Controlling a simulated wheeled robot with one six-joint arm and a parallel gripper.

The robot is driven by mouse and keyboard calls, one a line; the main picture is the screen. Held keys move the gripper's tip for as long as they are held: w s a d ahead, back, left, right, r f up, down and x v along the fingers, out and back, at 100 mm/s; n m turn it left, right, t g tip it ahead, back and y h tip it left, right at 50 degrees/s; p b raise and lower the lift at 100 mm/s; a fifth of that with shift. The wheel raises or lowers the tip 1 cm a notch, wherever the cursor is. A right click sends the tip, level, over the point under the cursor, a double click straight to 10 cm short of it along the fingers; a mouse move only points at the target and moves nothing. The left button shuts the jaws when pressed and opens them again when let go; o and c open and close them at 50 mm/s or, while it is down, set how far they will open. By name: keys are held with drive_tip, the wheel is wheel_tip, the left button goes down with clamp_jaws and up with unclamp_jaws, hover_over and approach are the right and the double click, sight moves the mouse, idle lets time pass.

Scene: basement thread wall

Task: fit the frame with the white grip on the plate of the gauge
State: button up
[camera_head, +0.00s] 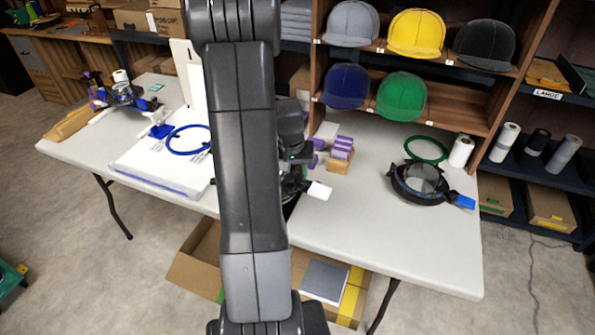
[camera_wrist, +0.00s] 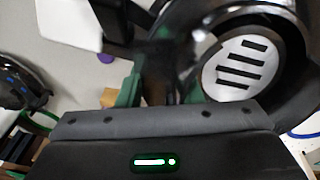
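The frame with the white grip is mostly behind my arm in the head view, where its white grip (camera_head: 318,190) sticks out to the right. In the wrist view the blurred white grip (camera_wrist: 68,22) is at the upper left. A black ring (camera_wrist: 292,62), apparently this frame's, is at the upper right, with a white striped plate (camera_wrist: 242,70) seen through it. My gripper (camera_wrist: 160,75) is right at the dark parts between grip and ring. Its fingertips are blurred, and I cannot tell whether they close on the frame. I cannot pick out the gauge surely.
A second frame with a blue grip (camera_head: 425,182) lies at the right, beside a green ring (camera_head: 427,149). A blue ring (camera_head: 190,139) lies on a white board (camera_head: 150,172) at left. Purple spools (camera_head: 342,148) stand behind my gripper. The table's front right (camera_head: 400,245) is clear.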

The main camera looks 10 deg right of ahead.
drive_tip(key=shift+o, duration=0.8)
wheel_tip(320, 180, up, 12)
drive_tip(key=s+a, duration=0.1)
drive_tip(key=a, duration=0.1)
drive_tip(key=shift+s+r, duration=0.15)
drive_tip(key=shift+s, duration=0.1)
drive_tip(key=shift+s+d+r, duration=0.1)
drive_tip(key=shift+s+r, duration=0.05)
drive_tip(key=shift+r, duration=0.5)
drive_tip(key=shift+f, duration=0.15)
drive_tip(key=f, duration=0.3)
drive_tip(key=w+f, duration=0.1)
drive_tip(key=f, duration=0.3)
drive_tip(key=d+f, duration=0.1)
drive_tip(key=f, duration=0.3)
drive_tip(key=shift+w, duration=0.35)
